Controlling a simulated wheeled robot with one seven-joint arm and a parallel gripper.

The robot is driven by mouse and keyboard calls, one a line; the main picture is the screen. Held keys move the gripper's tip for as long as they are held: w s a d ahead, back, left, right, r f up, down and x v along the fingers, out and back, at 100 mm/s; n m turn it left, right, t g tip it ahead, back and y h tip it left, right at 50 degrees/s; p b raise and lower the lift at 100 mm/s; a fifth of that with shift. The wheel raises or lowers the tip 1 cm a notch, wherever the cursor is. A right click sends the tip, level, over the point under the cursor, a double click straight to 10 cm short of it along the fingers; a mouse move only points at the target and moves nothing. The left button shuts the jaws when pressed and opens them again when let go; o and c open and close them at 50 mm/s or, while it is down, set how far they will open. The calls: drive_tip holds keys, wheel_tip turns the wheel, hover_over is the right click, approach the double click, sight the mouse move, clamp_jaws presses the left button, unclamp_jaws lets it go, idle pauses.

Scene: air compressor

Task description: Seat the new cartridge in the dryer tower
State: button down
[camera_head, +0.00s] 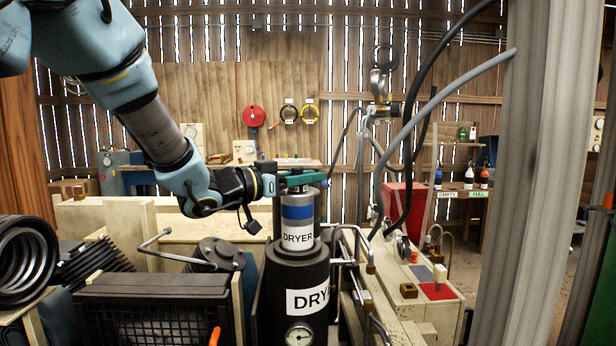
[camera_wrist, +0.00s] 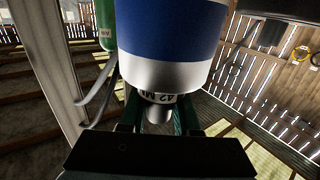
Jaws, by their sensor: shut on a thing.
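The cartridge (camera_head: 297,213) is a silver cylinder with a blue band and a white DRYER label. It stands upright over the black dryer tower (camera_head: 290,270), its lower end in line with the tower's top. I cannot tell how deep it sits. My gripper (camera_head: 302,180) reaches in from the left, its green fingers at the cartridge's top. In the wrist view, the blue-and-silver cartridge (camera_wrist: 170,45) fills the upper middle. My gripper (camera_wrist: 157,118) is shut on its narrow, labelled neck. The tower's opening is hidden.
A round gauge (camera_head: 299,336) is on the tower's front. Metal pipes (camera_head: 358,250) run close on its right, with dark hoses (camera_head: 412,130) above. A grey post (camera_head: 535,170) bounds the right side. A shelf with bottles (camera_head: 461,185) is behind.

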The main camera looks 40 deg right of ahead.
sight(284, 234)
drive_tip(key=shift+f+b, duration=4.2)
drive_tip(key=shift+f, duration=1.4)
drive_tip(key=c, duration=0.8)
unclamp_jaws()
drive_tip(key=shift+r, duration=0.1)
drive_tip(key=shift+o, duration=1.2)
drive_tip(key=shift+a, duration=0.1)
drive_tip(key=a, duration=0.3)
drive_tip(key=a+b, duration=0.1)
drive_tip(key=a, duration=0.2)
drive_tip(key=w+a, duration=0.1)
drive_tip(key=a, duration=0.3)
drive_tip(key=shift+a, duration=0.35)
